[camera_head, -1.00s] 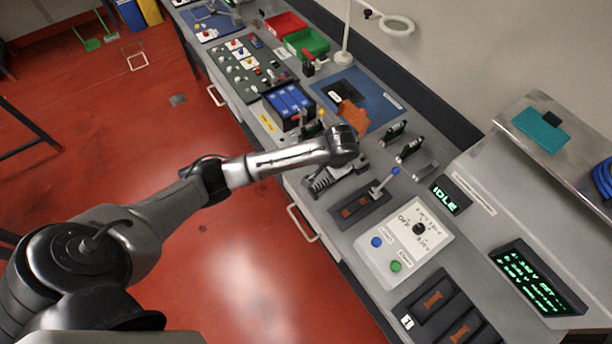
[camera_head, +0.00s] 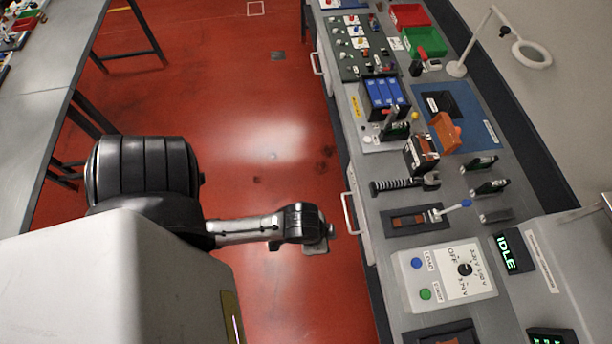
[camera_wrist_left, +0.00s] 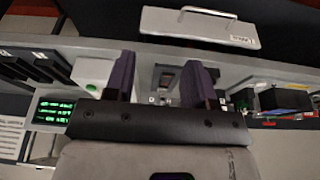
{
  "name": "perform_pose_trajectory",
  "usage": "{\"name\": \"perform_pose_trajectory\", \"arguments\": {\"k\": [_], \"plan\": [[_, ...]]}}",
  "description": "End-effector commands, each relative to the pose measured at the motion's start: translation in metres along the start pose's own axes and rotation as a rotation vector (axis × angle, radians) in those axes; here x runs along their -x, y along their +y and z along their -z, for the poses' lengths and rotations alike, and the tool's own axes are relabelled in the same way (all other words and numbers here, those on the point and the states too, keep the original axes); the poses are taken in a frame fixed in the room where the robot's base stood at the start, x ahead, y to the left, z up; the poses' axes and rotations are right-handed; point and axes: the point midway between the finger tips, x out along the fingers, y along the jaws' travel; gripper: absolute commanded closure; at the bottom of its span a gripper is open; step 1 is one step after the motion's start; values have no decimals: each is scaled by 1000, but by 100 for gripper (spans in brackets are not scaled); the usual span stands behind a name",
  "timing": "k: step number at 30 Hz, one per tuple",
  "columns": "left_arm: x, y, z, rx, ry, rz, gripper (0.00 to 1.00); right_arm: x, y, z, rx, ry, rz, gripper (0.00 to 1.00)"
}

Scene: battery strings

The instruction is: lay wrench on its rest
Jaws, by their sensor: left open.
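The wrench (camera_head: 397,184), with a black ribbed handle and metal head, lies on the bench in the head view. Its head is close to a black and brown block (camera_head: 421,157); I cannot tell whether they touch. I cannot tell which fixture is its rest. My left gripper (camera_head: 318,243) is off the bench's front edge, above the red floor, to the left of and apart from the wrench. In the wrist view its two purple fingers (camera_wrist_left: 160,82) are spread with nothing between them. My right gripper is not in view.
A lever fixture (camera_head: 420,220) and a control box (camera_head: 445,277) with blue and green buttons stand nearer than the wrench. A battery pack (camera_head: 384,95) and blue mat (camera_head: 462,118) lie beyond. A bench handle (camera_head: 349,213) juts out near my gripper.

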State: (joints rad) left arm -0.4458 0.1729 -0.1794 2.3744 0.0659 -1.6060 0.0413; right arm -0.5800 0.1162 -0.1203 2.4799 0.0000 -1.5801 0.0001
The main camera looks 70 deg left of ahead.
Motion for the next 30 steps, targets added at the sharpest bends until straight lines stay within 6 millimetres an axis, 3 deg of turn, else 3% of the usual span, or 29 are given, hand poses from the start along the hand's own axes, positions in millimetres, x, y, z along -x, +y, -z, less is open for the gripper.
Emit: {"name": "perform_pose_trajectory", "arguments": {"k": [3, 8, 30], "plan": [[15, -2, -20, 26, 7, 23, 50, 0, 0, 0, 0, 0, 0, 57], [25, -6, -32, 40, 12, 45, 50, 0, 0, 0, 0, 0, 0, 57], [26, -6, -33, 41, 12, 47, 50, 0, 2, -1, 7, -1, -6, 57]]}}
